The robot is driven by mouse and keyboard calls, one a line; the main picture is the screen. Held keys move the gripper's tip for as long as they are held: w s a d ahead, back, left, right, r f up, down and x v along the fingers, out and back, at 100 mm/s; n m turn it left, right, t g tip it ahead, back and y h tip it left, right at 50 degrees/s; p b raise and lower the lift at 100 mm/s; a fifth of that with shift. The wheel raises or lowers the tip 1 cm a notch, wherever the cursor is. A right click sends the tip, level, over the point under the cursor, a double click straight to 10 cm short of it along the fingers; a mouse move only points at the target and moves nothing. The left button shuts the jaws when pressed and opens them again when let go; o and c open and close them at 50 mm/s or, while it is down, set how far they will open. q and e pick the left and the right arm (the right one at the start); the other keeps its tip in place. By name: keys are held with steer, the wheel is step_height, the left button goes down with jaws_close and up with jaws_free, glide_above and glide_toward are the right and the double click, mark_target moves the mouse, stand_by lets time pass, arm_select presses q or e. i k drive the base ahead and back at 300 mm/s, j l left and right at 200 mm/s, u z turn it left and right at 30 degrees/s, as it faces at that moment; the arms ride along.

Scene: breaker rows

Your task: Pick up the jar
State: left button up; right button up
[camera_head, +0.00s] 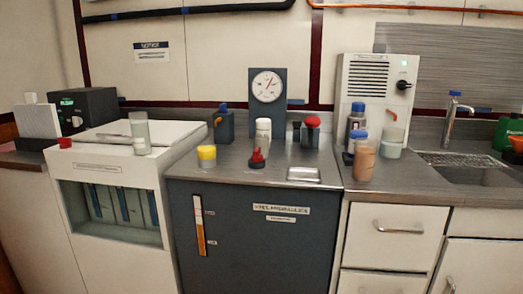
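Several jar-like containers stand on the counters, and I cannot tell which one is the jar. A clear glass jar (139,134) stands on the white cabinet at left. A pale greenish glass jar (392,141) stands on the right counter, partly hidden behind an orange-brown bottle with a blue cap (364,161). A tall white container (263,133) stands behind a small red-and-black object (257,159). Neither of my grippers is in view.
A dark bottle (355,121) and a red-topped container (312,131) stand further back. A gauge (267,86), a vented white box (378,80) and a faucet (451,116) rise behind. A small metal tray (304,175) lies at the front. A sink (470,168) is at right.

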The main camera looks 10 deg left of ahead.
mark_target(263, 142)
steer(key=z, duration=0.6)
steer(key=j+z, duration=1.1)
steer(key=k+j+z, duration=0.1)
steer(key=j, duration=0.2)
steer(key=k+j+z, duration=0.15)
steer(key=j, duration=0.2)
steer(key=j+z, duration=0.1)
steer(key=j, duration=0.2)
steer(key=k, duration=0.05)
